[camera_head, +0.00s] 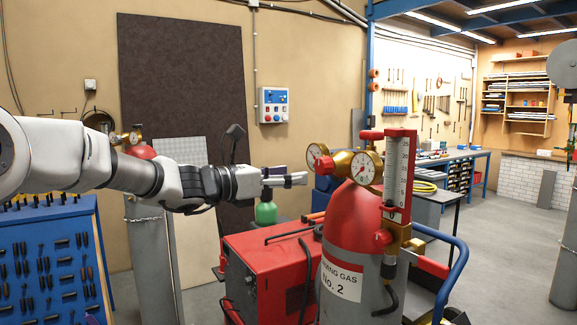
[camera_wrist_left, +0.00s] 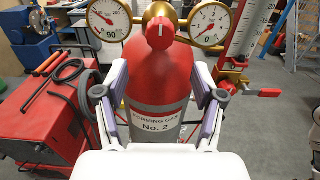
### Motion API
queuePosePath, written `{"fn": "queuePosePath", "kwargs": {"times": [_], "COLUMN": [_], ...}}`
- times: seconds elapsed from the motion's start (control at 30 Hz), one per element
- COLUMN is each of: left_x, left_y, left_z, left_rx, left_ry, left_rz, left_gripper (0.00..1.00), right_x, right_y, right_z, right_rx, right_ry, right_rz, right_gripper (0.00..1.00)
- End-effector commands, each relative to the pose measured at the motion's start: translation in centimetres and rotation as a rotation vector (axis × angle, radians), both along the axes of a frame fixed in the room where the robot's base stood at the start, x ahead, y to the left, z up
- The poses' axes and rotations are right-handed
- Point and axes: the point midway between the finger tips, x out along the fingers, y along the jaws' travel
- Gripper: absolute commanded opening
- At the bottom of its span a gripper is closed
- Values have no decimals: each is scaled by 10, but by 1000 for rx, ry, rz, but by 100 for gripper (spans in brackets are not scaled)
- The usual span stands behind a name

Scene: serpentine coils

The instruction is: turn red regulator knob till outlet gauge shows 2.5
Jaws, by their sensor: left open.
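The red regulator knob (camera_wrist_left: 160,33), with a white mark on its face, sits between two round gauges on the brass regulator (camera_head: 343,160); it also shows in the head view (camera_head: 324,165). In the wrist view, the left gauge (camera_wrist_left: 110,19) and the right gauge (camera_wrist_left: 211,23) have white dials and red needles. The right gauge's needle appears low on the dial, but its exact reading is too small to tell. My left gripper (camera_head: 292,179) is open and empty, left of the knob and apart from it. Its spread fingers (camera_wrist_left: 160,85) frame the cylinder below the knob. My right gripper is not seen.
The red forming gas cylinder (camera_head: 352,225) stands under the regulator. A flow meter with a scale (camera_head: 400,172) rises beside the right gauge. A red welding machine (camera_head: 262,270) stands left of the cylinder. A blue cart handle (camera_head: 455,262) curves at right.

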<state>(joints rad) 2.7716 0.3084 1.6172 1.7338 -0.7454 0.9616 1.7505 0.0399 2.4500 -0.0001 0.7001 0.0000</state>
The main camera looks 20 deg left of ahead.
Motion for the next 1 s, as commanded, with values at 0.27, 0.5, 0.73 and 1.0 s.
{"fn": "queuePosePath", "kwargs": {"times": [0.27,0.5,0.73,1.0], "left_x": [18,57,66,65], "left_y": [-19,-49,-55,-55], "left_z": [14,13,12,12], "left_rx": [5,5,3,3], "left_ry": [-16,-16,-16,-16], "left_rz": [-1,-1,0,0], "left_gripper": [69,69,69,9], "right_x": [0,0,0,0], "right_y": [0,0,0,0], "right_z": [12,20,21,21], "right_rx": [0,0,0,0], "right_ry": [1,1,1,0], "right_rz": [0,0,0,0], "right_gripper": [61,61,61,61]}}
